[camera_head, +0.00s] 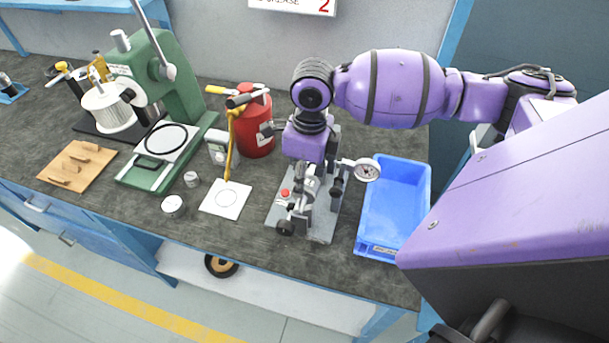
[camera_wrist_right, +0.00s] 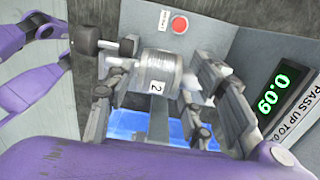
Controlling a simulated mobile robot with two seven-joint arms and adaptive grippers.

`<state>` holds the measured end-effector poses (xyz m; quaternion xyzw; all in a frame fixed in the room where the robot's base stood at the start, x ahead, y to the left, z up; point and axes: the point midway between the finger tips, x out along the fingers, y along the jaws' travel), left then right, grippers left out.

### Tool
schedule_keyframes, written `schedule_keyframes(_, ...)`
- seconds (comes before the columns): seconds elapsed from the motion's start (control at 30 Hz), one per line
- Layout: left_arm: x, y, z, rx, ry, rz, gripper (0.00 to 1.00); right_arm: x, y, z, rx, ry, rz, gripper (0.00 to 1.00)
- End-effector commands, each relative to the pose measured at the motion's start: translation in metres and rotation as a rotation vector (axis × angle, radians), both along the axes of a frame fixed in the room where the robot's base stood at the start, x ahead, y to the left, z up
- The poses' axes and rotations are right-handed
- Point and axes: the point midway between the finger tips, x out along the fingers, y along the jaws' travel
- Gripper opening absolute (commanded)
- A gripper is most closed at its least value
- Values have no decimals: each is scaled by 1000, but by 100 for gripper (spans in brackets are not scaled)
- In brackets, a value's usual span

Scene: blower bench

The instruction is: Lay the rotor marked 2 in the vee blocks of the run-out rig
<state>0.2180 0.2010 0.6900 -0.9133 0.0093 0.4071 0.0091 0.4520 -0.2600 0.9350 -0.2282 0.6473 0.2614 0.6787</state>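The rotor marked 2 (camera_wrist_right: 157,76) is a silvery grey cylinder with a small white label, shown in the right wrist view. It lies across that picture at the run-out rig, roughly in line with the rig's black knob (camera_wrist_right: 86,40). The run-out rig (camera_head: 319,233), with its grey base, stands on the bench left of the blue tray. My right gripper (camera_wrist_right: 160,80) is over the rig, with its fingers on either side of the rotor. I cannot tell whether they touch it. The vee blocks are mostly hidden by the gripper, so seating is unclear. My left gripper is out of view.
A white marked sheet (camera_head: 226,200), red can (camera_head: 256,125) and green press (camera_head: 181,75) are to the left.

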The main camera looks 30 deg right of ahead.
Motion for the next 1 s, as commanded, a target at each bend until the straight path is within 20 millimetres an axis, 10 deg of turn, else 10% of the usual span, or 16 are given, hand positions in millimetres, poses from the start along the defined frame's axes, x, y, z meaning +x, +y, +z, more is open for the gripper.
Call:
schedule_keyframes(0.47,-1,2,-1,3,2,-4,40,-2,-1,5,-1,6,-1,61)
schedule_keyframes(1.0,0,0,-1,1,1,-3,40,-3,-7,106,-1,2,-1,61)
